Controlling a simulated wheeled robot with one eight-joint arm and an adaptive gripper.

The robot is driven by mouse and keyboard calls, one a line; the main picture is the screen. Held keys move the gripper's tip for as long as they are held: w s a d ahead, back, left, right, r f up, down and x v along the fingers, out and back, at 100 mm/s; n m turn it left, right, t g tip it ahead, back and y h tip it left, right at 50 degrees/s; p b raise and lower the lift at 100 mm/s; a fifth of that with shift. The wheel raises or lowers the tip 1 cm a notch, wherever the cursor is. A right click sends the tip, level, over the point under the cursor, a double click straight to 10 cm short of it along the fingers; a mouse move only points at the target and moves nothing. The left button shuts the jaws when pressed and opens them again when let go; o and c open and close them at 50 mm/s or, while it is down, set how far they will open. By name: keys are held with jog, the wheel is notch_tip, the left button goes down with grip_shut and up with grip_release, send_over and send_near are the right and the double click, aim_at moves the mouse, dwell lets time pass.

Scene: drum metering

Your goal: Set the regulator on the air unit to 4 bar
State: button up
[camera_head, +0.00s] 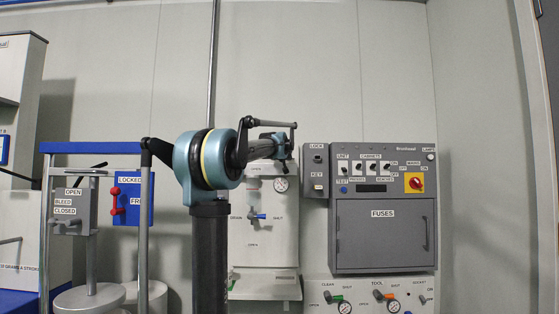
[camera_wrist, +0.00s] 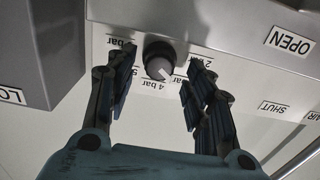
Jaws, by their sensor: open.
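The regulator knob (camera_wrist: 159,58) is a dark round knob on the pale face of the air unit (camera_wrist: 225,30). The wrist view shows it upside down, ringed by bar labels; a "4 bar" label (camera_wrist: 170,86) lies just below it. A light mark on the knob points down and slightly right, roughly toward that label; its exact setting is unclear. My gripper (camera_wrist: 160,62) is open, one dark finger on each side of the knob, with visible gaps. In the head view my gripper (camera_head: 280,146) is at the top of the white air unit (camera_head: 270,243) and hides the knob.
A round gauge (camera_head: 281,184) and a blue-handled valve (camera_head: 259,216) sit below my gripper. A grey fuse cabinet (camera_head: 382,235) stands close on the right. A frame with a blue top rail (camera_head: 90,147) stands on the left. An OPEN label (camera_wrist: 289,41) is beside the knob.

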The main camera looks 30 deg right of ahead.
jog(key=shift+x, duration=1.05)
jog(key=c, duration=1)
jog(key=shift+c, duration=0.2)
jog(key=m, duration=0.4)
jog(key=shift+m, duration=0.3)
